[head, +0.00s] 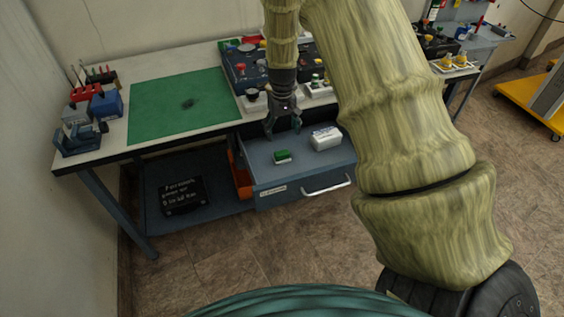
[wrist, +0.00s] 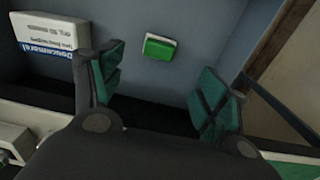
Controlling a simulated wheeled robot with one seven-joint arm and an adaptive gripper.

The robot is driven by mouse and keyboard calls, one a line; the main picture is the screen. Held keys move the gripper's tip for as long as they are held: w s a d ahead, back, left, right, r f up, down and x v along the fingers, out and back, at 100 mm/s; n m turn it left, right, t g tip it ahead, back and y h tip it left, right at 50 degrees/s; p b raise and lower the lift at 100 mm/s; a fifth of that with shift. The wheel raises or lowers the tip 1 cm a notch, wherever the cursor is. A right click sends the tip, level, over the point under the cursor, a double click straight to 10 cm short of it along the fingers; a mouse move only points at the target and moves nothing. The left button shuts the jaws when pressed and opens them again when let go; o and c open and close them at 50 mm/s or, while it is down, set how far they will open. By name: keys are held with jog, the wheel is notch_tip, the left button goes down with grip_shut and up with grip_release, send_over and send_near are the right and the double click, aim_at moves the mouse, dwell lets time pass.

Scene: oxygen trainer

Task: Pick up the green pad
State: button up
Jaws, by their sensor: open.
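The green pad (head: 282,157) is a small green block with a pale edge. It lies on the floor of the open drawer (head: 262,172) below the worktop. The pad also shows in the wrist view (wrist: 159,49), ahead of the fingers and between their lines. My gripper (head: 283,130) is above the drawer, pointing down, near the pad and apart from it. In the wrist view its two fingers (wrist: 160,92) stand wide apart with nothing between them.
A white box (head: 326,138) with printed text lies to the right of the pad in the drawer. The worktop edge and a control panel (head: 245,68) are close behind my gripper. A green mat (head: 180,104) lies on the worktop. A black case (head: 182,195) sits on the lower shelf.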

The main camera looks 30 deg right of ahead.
aim_at(282, 152)
jog(key=shift+f+p, duration=0.4)
jog(key=shift+f, duration=2.95)
jog(key=shift+w+d+f+p, duration=0.15)
jog(key=shift+f+p, duration=0.75)
jog(key=shift+f, duration=1.65)
jog(key=c, duration=1.2)
jog(key=shift+r, duration=0.1)
jog(key=shift+r+b, duration=1.15)
jog(key=shift+r, duration=3.75)
